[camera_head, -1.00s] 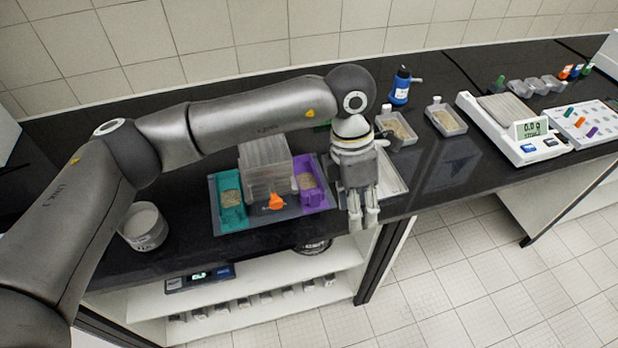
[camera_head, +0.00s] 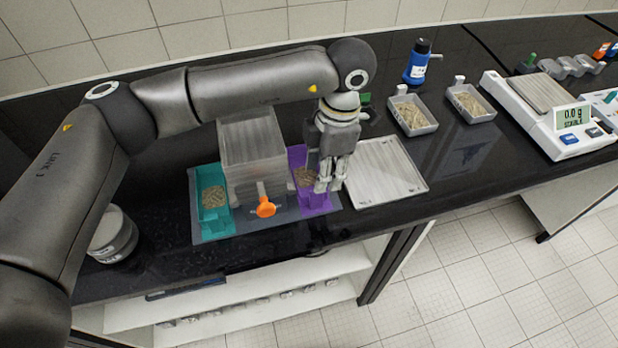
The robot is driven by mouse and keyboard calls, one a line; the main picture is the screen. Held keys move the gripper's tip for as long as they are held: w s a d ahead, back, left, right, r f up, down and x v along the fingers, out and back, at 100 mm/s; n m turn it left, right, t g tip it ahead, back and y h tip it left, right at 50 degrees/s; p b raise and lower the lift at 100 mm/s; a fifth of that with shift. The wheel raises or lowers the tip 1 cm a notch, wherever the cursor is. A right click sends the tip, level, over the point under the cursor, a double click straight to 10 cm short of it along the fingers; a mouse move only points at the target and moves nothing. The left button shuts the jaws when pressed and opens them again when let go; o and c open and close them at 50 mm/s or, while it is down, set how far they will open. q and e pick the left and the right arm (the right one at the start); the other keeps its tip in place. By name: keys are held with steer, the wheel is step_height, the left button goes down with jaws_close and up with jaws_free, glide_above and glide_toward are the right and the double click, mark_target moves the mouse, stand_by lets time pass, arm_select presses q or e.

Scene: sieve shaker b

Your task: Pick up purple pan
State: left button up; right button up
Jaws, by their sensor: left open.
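The purple pan (camera_head: 314,203) sits on the tray of the sieve shaker, right of the clear sieve box (camera_head: 252,150), with brown grainy material in it. My left gripper (camera_head: 327,188) points down over the right part of the purple pan and hides some of it. Its fingers are open with a small gap; I cannot tell whether they touch the pan. A teal pan (camera_head: 215,222) with similar material sits left of the box. An orange knob (camera_head: 264,207) is on the box's front. My right gripper does not show.
A flat white tray (camera_head: 388,172) lies right of the purple pan. Two grey pans of material (camera_head: 413,117) (camera_head: 471,103), a blue bottle (camera_head: 417,64) and a white scale (camera_head: 551,113) stand farther right. A round white container (camera_head: 112,236) is at left.

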mark_target(316, 197)
arm_select(q)
steer(key=f, duration=0.2)
steer(key=s+f+p, duration=0.1)
steer(key=shift+a+f, duration=0.1)
steer(key=shift+a, duration=0.15)
steer(key=f+p, duration=0.2)
steer(key=f, duration=0.1)
steer(key=a+f+p, duration=0.1)
steer(key=f, duration=0.1)
steer(key=shift+w+f, duration=0.15)
steer(key=shift+f, duration=0.25)
jaws_close()
